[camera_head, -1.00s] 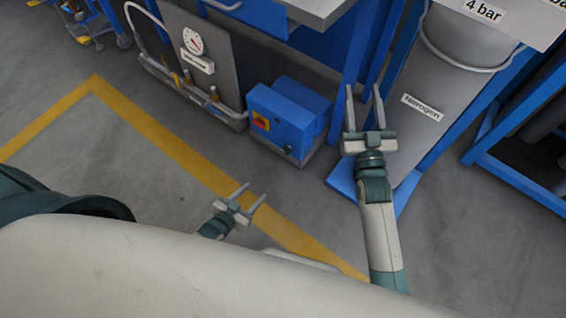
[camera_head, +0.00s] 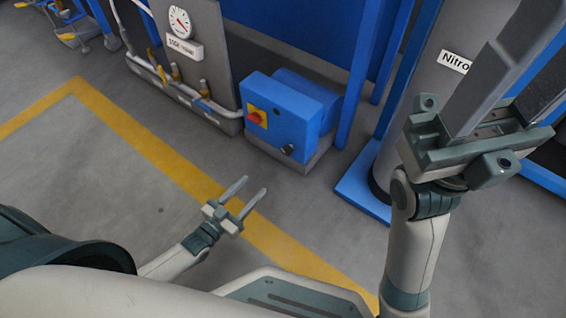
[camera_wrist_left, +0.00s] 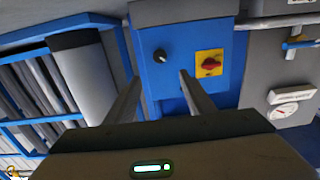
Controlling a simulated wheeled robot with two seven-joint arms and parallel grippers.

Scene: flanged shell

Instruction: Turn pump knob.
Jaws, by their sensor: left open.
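The pump is a blue box (camera_head: 310,100) on a grey base, with a black round knob (camera_head: 288,150) low on its front and a red rotary switch on a yellow plate (camera_head: 256,116) higher up. In the left wrist view the black knob (camera_wrist_left: 160,56) lies beyond and between my fingertips, and the red switch (camera_wrist_left: 208,64) is to the right. My left gripper (camera_head: 255,185) is open and empty, apart from the pump. My right gripper (camera_head: 520,60) is raised close to the head camera at the right; its finger gap is unclear.
A grey panel with a gauge (camera_head: 180,22), pipes and valves stands left of the pump. A grey nitrogen cylinder (camera_head: 425,100) stands right on a blue base (camera_head: 362,190). Blue frame posts rise behind. The floor with its yellow line (camera_head: 150,150) is clear before the pump.

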